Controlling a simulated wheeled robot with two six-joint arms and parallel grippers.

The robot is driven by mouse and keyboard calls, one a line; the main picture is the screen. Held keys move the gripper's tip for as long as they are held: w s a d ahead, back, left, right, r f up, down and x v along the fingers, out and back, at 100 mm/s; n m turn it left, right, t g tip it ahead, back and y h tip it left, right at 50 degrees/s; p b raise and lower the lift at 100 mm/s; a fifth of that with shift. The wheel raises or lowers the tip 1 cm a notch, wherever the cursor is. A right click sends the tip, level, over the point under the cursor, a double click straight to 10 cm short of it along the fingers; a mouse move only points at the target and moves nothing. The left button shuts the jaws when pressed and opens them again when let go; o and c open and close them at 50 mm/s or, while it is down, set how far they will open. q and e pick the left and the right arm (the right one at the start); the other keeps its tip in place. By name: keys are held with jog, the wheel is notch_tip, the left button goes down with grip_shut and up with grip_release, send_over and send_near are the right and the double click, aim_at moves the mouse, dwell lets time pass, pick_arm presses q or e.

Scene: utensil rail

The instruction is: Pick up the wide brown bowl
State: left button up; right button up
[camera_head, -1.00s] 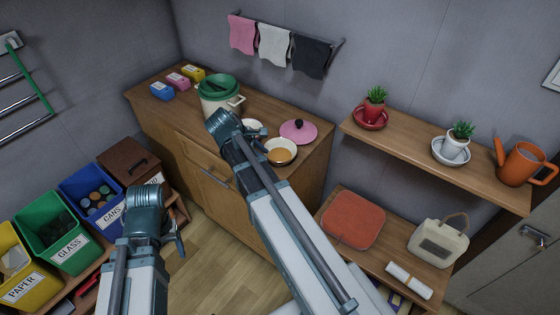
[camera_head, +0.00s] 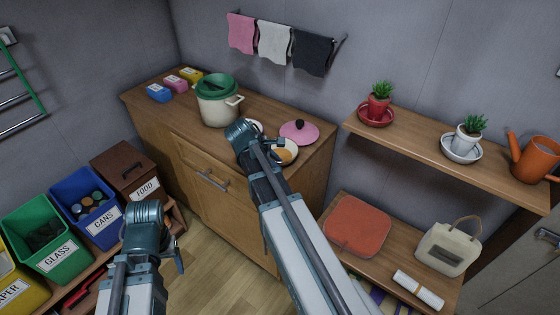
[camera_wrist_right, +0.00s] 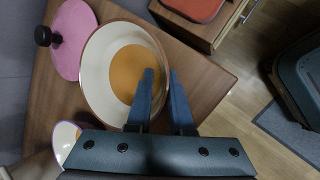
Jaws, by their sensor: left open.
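The wide bowl (camera_head: 287,151) stands on the wooden cabinet top, partly hidden by my right arm in the head view. In the right wrist view the bowl (camera_wrist_right: 100,65) has a brown rim, a cream inner wall and an orange-brown bottom. My right gripper (camera_wrist_right: 160,75) is open at the bowl's edge. One finger overlaps the bowl's inside and the other shows just outside the rim; I cannot tell whether they touch it. My left gripper (camera_head: 178,252) is open and empty, low in front of the cabinet.
A pink lid (camera_head: 299,132) with a dark knob lies close to the bowl. A cream pot (camera_head: 216,108) with a green top stands to the left. A small bowl (camera_wrist_right: 66,139) is beside my right gripper. A wall shelf (camera_head: 420,148) with plants is at the right.

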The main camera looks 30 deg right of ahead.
grip_shut()
dwell(1.4)
